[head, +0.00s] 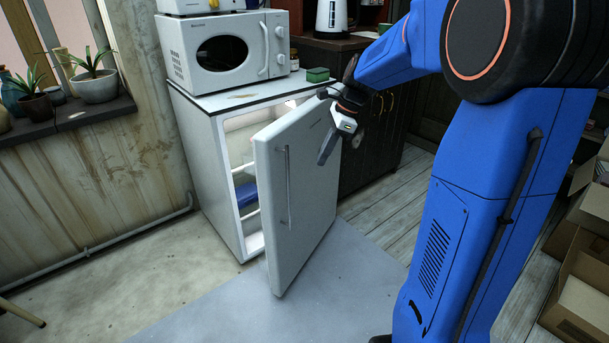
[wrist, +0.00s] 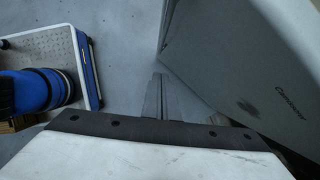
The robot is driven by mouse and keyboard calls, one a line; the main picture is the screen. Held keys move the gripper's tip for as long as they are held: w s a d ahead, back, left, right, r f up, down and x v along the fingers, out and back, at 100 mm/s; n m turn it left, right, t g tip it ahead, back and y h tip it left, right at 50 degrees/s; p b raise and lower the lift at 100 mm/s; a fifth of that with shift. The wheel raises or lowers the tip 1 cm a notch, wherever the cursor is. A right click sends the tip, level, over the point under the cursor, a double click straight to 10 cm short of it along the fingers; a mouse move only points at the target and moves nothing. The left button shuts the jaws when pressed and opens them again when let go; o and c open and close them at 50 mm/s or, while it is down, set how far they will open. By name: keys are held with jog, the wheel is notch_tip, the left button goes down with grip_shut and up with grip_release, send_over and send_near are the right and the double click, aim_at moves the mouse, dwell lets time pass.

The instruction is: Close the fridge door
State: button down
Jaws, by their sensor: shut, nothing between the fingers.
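In the head view the small white fridge (head: 203,160) stands against the wall. Its door (head: 310,190) is partly open, swung out toward me, with a vertical handle (head: 286,188) on its front. Part of the lit inside shows through the gap at the left of the door. My gripper (head: 325,156) is shut and empty, pointing down near the upper right edge of the door's front. In the wrist view the closed fingers (wrist: 158,97) are left of the door (wrist: 255,70). I cannot tell whether they touch it.
Cardboard boxes (head: 585,270) are at the far right. A grey mat (head: 250,312) and clear floor lie before the door.

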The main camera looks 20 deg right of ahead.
jog(key=w+a+f, duration=0.2)
jog(key=a+f, duration=0.5)
jog(key=f, duration=0.2)
jog(key=shift+a, duration=0.2)
jog(key=shift+w, duration=0.1)
